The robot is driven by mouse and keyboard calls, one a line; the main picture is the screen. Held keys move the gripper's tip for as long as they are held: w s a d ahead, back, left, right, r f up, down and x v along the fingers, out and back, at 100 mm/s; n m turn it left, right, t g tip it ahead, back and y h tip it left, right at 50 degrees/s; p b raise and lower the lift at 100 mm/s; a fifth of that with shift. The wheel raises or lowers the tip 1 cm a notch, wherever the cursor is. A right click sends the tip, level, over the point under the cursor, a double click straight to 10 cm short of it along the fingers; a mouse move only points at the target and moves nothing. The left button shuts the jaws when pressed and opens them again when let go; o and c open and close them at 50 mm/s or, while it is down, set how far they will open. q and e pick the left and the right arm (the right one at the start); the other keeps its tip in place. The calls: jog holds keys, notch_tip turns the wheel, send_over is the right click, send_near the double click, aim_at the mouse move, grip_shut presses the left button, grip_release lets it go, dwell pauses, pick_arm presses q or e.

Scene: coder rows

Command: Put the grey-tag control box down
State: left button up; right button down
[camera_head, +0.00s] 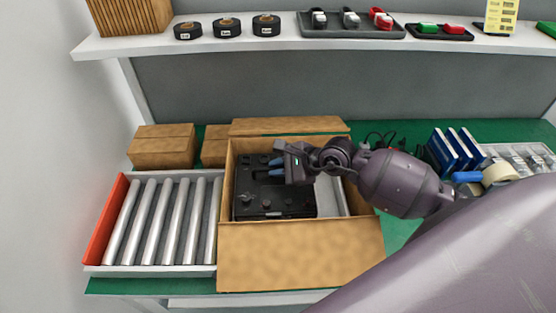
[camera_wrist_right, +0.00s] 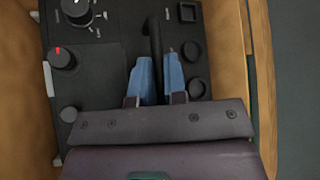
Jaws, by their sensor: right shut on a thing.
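The control box (camera_head: 272,203) is black with knobs and buttons on its face. It lies inside the open cardboard box (camera_head: 300,255), toward its left side. In the right wrist view the control box (camera_wrist_right: 110,60) shows a dark bar handle (camera_wrist_right: 155,42) and a pale grey tag (camera_wrist_right: 48,79) at its left edge. My right gripper (camera_head: 275,167) reaches in from the right. Its blue fingertips (camera_wrist_right: 158,76) are shut on the handle. I cannot tell whether the control box touches the carton's floor. My left gripper is not in view.
A roller conveyor (camera_head: 160,268) with a red end (camera_head: 104,217) lies left of the carton and under it. Closed cartons (camera_head: 162,147) stand behind. Blue binders (camera_head: 455,151) and a tape roll (camera_head: 500,174) are right. A shelf (camera_head: 250,41) with trays runs above.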

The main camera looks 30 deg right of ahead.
jog(key=shift+w+f, duration=0.1)
jog(key=shift+f, duration=0.25)
jog(key=c, duration=1.4)
grip_release()
jog(key=shift+f, duration=0.2)
jog(key=shift+c, duration=0.2)
jog(key=shift+o, duration=1.4)
jog(key=shift+s, duration=0.2)
jog(key=v, duration=1.2)
jog(key=shift+b, duration=0.45)
